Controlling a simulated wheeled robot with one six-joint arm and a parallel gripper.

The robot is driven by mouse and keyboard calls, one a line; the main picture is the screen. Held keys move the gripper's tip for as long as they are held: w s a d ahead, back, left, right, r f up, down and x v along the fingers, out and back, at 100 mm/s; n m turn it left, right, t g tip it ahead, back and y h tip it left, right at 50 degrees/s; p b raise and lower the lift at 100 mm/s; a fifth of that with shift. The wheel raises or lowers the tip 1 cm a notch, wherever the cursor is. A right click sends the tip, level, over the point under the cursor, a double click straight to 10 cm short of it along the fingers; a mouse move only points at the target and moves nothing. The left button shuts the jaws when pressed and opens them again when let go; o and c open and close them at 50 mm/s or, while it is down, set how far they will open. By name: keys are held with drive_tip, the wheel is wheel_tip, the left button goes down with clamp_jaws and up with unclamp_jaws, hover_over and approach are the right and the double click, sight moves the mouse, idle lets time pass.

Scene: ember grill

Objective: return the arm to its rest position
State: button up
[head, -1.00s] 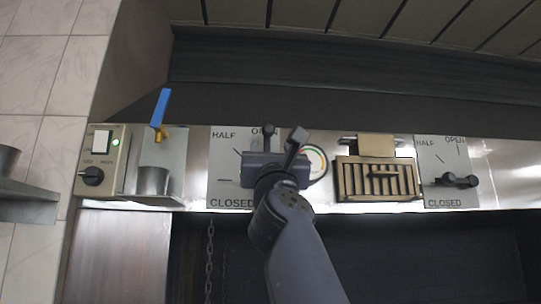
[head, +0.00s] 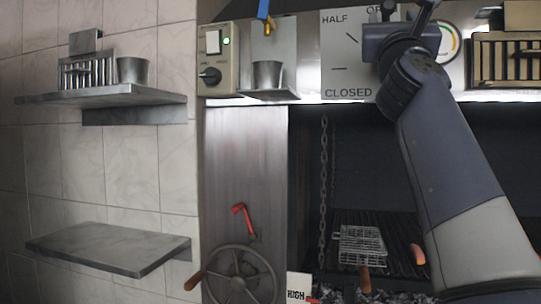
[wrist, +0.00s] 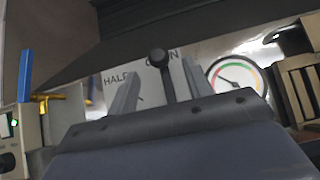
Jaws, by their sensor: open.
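A black-knobbed lever (wrist: 159,58) shows between the fingers, pointing up near the word OPEN. Whether the lever lies between the jaws or just beyond them I cannot tell. My arm reaches up from the lower right of the head view.
A round gauge (wrist: 235,78) and a brass vent (head: 507,60) are close right of my gripper. A control box (head: 217,60) and blue-handled tap (head: 264,12) are left. Below are a handwheel (head: 238,275), chain (head: 323,190) and grill basket (head: 360,246). Two shelves (head: 105,97) (head: 110,248) jut out left.

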sight(390, 11)
drive_tip(key=p+x, duration=0.4)
drive_tip(key=x, duration=0.2)
drive_tip(key=shift+w+r+p, duration=0.15)
drive_tip(key=shift+r+p, duration=0.1)
drive_tip(key=shift+p, duration=0.05)
drive_tip(key=shift+f, duration=0.15)
drive_tip(key=shift+s+f+b, duration=0.3)
drive_tip(key=shift+f+b, duration=0.1)
drive_tip(key=shift+b, duration=0.2)
drive_tip(key=b+v, duration=0.8)
drive_tip(key=v, duration=0.2)
drive_tip(key=p+x, duration=0.9)
drive_tip(key=x, duration=0.2)
drive_tip(key=shift+r, duration=0.3)
drive_tip(key=shift+w+a+f+n+t+y+p, duration=0.1)
drive_tip(key=shift+a+n+t+y+p, duration=0.15)
drive_tip(key=shift+n+y, duration=0.55)
drive_tip(key=shift+w+a+f+n+t+y+p, duration=0.1)
drive_tip(key=shift+a+n+t+y+p, duration=0.2)
drive_tip(key=shift+n+y, duration=0.5)
drive_tip(key=shift+s+a+r, duration=0.1)
